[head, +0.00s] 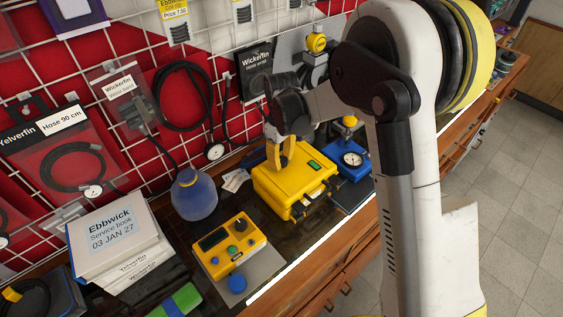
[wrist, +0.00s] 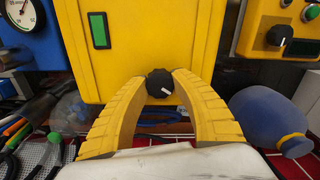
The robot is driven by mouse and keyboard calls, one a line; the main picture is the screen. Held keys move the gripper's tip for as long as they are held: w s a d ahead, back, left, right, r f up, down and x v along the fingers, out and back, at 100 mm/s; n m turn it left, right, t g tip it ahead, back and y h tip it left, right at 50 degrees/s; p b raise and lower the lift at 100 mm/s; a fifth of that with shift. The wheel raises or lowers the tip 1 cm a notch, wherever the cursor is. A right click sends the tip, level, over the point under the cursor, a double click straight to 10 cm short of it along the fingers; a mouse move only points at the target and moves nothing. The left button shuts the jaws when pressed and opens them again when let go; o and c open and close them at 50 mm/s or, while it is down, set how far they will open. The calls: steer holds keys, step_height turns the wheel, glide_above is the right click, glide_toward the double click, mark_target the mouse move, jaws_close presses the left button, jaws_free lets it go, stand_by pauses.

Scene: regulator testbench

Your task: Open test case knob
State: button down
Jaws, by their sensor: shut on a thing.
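The yellow test case (head: 298,187) stands on the bench with its lid shut. It has a green label on top, and it fills the upper middle of the wrist view (wrist: 140,45). A small round black knob with a white pointer mark (wrist: 159,86) sits near the case's edge in the wrist view. My gripper (wrist: 160,80) has its yellow fingers on either side of the knob and is shut on it. In the head view my gripper (head: 283,155) is at the far side of the case top, and the knob is hidden there.
A blue box with a gauge (head: 350,162) stands close right of the case. A yellow control unit (head: 228,245) and a blue round bottle (head: 194,195) stand to the left. A stack of service books (head: 118,240) is further left. The red grid wall with hanging hoses rises behind.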

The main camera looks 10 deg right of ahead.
mark_target(282, 159)
steer(key=n+b, duration=0.1)
steer(key=n, duration=0.5)
steer(key=shift+n, duration=0.4)
stand_by(0.4)
steer(key=c, duration=1)
jaws_free()
steer(key=shift+r, duration=0.1)
step_height(282, 159, up, 12)
